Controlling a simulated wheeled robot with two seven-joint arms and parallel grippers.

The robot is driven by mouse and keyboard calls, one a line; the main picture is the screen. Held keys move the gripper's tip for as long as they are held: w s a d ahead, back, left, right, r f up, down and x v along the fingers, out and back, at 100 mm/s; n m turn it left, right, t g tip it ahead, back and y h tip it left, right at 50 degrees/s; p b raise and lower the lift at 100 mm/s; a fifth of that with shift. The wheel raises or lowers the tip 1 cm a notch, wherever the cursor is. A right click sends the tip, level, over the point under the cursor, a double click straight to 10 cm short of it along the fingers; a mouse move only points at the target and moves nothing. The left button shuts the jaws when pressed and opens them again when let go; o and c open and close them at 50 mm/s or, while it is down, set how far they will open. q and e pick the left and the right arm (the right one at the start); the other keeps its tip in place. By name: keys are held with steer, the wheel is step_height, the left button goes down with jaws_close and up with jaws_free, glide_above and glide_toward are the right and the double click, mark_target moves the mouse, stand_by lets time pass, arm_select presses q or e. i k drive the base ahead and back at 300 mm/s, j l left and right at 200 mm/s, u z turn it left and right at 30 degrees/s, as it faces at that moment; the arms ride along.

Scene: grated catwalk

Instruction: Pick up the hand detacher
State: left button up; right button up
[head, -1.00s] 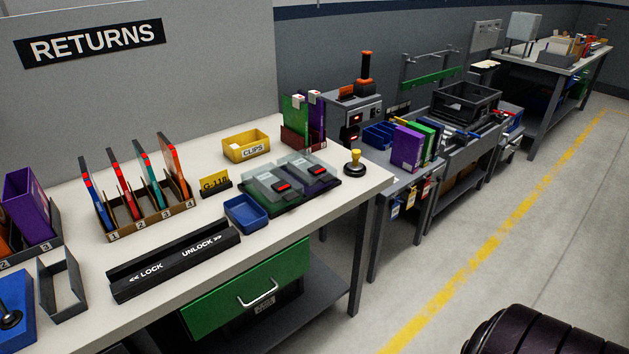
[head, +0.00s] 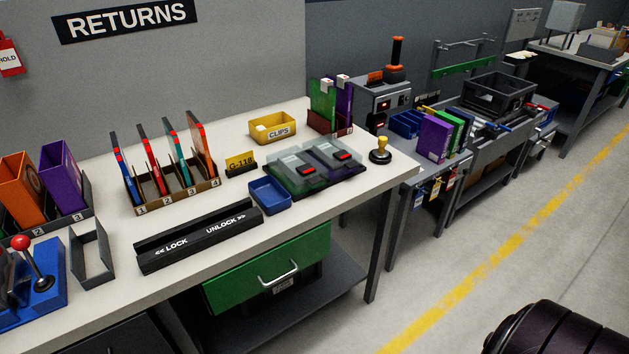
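Nothing in view is labelled as a hand detacher, and I cannot tell for certain which thing it is. An orange-and-black upright piece (head: 396,62) sits on a grey box (head: 385,100) with red displays, beyond the table. A blue block with a red-knobbed lever (head: 40,280) stands at the table's left front. Neither of my grippers is in view.
The white table (head: 330,205) holds a black LOCK/UNLOCK bar (head: 200,236), a blue tray (head: 270,195), a yellow CLIPS bin (head: 272,128), clear-lidded cases (head: 325,156) and a numbered rack (head: 172,196). A green drawer (head: 265,270) is below.

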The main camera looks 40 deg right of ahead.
mark_target(380, 153)
steer(key=z, duration=1.5)
